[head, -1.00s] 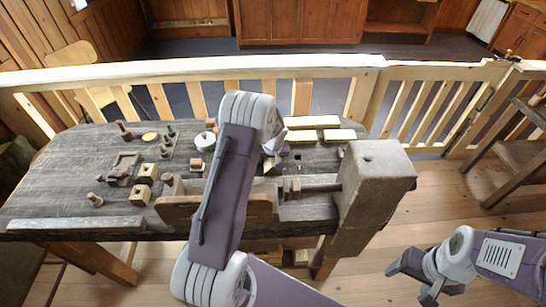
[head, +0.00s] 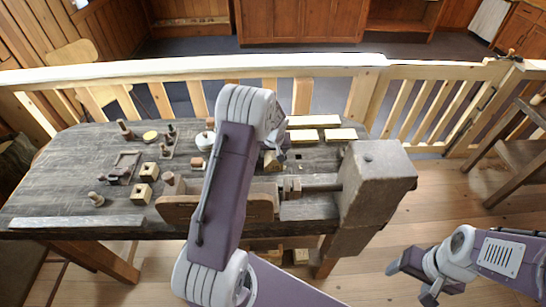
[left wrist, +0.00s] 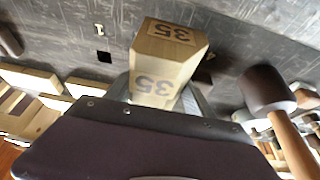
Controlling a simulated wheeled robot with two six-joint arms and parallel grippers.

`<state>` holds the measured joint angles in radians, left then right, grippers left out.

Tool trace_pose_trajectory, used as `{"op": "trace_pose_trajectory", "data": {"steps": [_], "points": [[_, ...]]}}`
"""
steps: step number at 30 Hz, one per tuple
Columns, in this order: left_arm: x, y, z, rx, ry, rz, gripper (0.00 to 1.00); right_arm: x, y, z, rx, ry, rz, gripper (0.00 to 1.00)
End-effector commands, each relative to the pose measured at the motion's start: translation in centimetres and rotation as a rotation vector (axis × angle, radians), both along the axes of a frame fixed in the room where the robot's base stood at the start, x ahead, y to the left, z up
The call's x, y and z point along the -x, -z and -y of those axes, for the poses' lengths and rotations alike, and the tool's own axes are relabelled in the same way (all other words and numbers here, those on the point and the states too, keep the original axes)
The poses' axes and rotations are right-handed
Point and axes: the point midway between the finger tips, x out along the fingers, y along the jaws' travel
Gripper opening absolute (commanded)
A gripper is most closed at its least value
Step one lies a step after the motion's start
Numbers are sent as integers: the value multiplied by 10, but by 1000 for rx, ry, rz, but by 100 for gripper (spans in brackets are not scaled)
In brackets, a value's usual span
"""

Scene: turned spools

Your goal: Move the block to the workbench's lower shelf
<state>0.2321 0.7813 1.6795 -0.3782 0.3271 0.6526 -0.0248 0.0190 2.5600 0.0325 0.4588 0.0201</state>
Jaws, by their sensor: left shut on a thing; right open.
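The block (left wrist: 165,60) is pale wood with a dark "35" printed on two faces. In the left wrist view it sits between the fingers of my left gripper (left wrist: 155,95), which is shut on it. In the head view the block (head: 271,161) shows just below my left gripper (head: 277,143), over the workbench top (head: 60,190). I cannot tell whether it touches the top. My right gripper (head: 409,282) is open and empty, low at the right, away from the bench. The lower shelf is mostly hidden under the bench; a few pale pieces (head: 300,256) show there.
Wooden pegs, drilled cubes (head: 149,171) and a small frame (head: 125,165) crowd the bench's left half. Pale boards (head: 313,122) lie at the back. A big vise block (head: 375,185) stands at the right end. A dark-headed mallet (left wrist: 265,88) is near the held block.

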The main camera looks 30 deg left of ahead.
Motion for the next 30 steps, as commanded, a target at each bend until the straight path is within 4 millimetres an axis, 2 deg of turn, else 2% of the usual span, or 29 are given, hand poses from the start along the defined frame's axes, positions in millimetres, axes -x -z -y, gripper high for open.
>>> {"op": "trace_pose_trajectory", "data": {"steps": [1,12,15,19,27,30], "points": [[-2,-10,4,0,2,7,6,0,1,0,0,0,0,71],[-13,-58,90,0,7,5,6,0,18,0,0,0,0,71],[-14,-68,104,0,3,4,6,0,19,0,0,0,0,71],[-15,-74,114,0,1,1,6,0,19,0,0,0,0,71],[-15,-77,116,0,0,1,6,0,18,0,0,0,0,71],[-14,-92,116,1,7,2,6,0,5,0,0,0,0,71]]}}
